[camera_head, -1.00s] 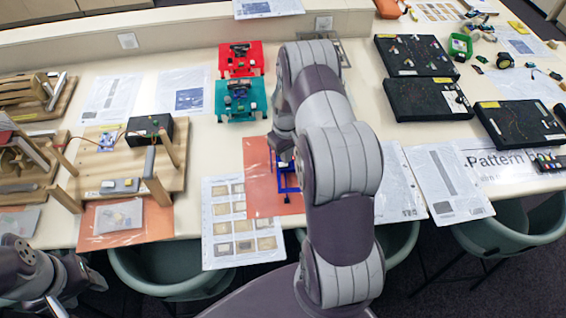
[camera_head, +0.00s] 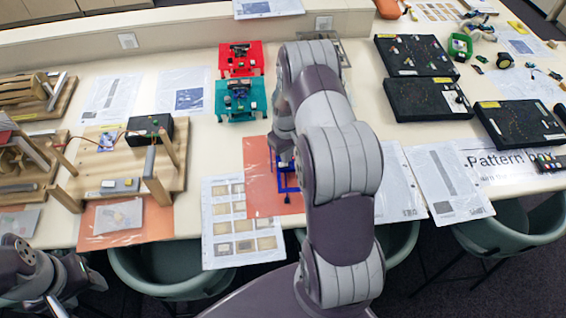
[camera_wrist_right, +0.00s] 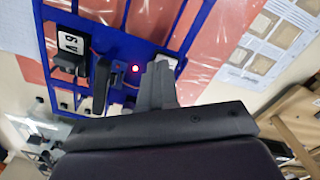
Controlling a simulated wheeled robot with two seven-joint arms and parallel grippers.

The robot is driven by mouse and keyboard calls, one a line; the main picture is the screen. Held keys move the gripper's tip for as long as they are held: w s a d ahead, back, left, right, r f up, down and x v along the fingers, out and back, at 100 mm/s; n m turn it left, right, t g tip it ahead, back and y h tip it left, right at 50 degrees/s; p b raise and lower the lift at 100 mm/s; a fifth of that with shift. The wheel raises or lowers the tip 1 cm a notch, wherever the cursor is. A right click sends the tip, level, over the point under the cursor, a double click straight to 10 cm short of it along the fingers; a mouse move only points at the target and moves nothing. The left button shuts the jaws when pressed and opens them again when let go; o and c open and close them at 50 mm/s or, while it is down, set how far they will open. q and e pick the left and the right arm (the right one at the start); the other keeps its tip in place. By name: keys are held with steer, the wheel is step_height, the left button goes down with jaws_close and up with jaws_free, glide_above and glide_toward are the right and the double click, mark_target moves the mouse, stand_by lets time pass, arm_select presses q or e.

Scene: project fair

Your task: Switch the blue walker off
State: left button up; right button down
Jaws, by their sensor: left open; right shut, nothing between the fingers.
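The blue walker (camera_head: 289,179) stands on an orange sheet at the table's front edge, mostly hidden behind my right arm in the head view. In the right wrist view, its blue frame (camera_wrist_right: 130,43) carries a black block marked "A9" (camera_wrist_right: 70,47) and a lit red light (camera_wrist_right: 135,68). My right gripper (camera_wrist_right: 160,70) is shut and empty, its tips close over the blue frame beside the light. I cannot tell whether they touch it. The switch is not clearly seen. My left gripper (camera_head: 84,274) is open at the lower left, away from the walker.
A teal walker (camera_head: 240,100) and a red walker (camera_head: 240,58) stand behind the blue one. A wooden model (camera_head: 125,165) is to the left. Black boards (camera_head: 428,98) lie to the right. A printed sheet (camera_head: 240,222) lies beside the orange sheet (camera_head: 258,165). Chairs stand under the front edge.

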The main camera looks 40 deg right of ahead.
steer(key=shift+f+b, duration=0.65)
steer(key=shift+f, duration=0.25)
steer(key=shift+s+r, duration=0.1)
stand_by(0.3)
step_height(320, 180, up, 7)
steer(key=p, duration=0.5)
stand_by(0.4)
